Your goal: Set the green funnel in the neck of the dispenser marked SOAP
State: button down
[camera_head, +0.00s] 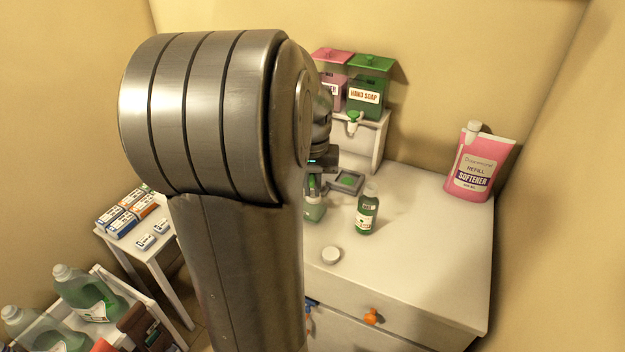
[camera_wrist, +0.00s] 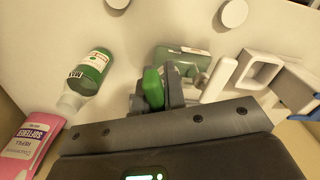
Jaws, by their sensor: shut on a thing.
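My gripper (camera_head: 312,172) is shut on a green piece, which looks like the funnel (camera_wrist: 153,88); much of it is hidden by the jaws. Just below the jaws, a squat clear container of green liquid (camera_head: 313,211) stands on the counter, partly behind my arm. It also shows beyond the jaws in the wrist view (camera_wrist: 184,60), its pale label unreadable. I cannot tell whether the funnel touches its neck. A green-lidded tank marked HAND SOAP (camera_head: 367,88) stands on the raised shelf behind.
A green bottle (camera_head: 366,212) stands right of the container. A white lid (camera_head: 331,256) and grey tray (camera_head: 346,181) lie nearby. A pink softener pouch (camera_head: 480,165) stands at the right; a pink-lidded tank (camera_head: 332,90) is beside the green one. The right front counter is clear.

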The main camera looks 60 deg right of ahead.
jog(key=shift+f, duration=3.3)
jog(key=c, duration=1.4)
grip_release()
jog(key=shift+r, duration=0.1)
